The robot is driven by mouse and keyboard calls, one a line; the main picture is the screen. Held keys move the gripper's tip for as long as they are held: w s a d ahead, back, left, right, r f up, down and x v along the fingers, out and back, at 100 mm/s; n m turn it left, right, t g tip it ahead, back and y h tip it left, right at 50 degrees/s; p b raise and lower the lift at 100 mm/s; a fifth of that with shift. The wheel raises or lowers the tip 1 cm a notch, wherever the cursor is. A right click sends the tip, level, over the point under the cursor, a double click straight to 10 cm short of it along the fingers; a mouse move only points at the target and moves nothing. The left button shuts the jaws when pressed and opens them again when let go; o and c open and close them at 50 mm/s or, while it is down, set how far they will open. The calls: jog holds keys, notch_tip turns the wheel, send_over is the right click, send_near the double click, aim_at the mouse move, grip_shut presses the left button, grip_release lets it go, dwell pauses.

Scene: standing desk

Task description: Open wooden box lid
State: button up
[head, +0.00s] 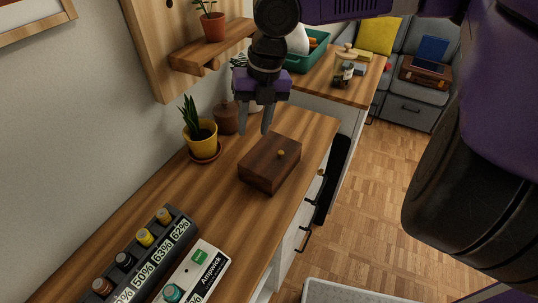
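The wooden box (262,178) is dark brown and sits on the desk, its flat lid (270,156) closed. My gripper (255,130) hangs just above and behind the box, pointing down. Its two fingers are apart with a gap between them, and nothing shows in the gap. Whether a fingertip touches the box cannot be told from this view.
A potted plant in a yellow pot (201,138) and a brown jar (227,118) stand left of my gripper. A wall shelf (212,50) with a small potted plant is above. The desk (215,195) is clear left of the box.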

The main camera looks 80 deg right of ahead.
jog(key=g, duration=0.2)
send_over(281, 151)
jog(key=shift+a+f+h, duration=0.1)
jog(key=shift+f+h, duration=0.15)
jog(key=shift+h, duration=0.05)
jog(key=shift+f+b, duration=0.9)
jog(key=shift+f, duration=2.95)
grip_shut()
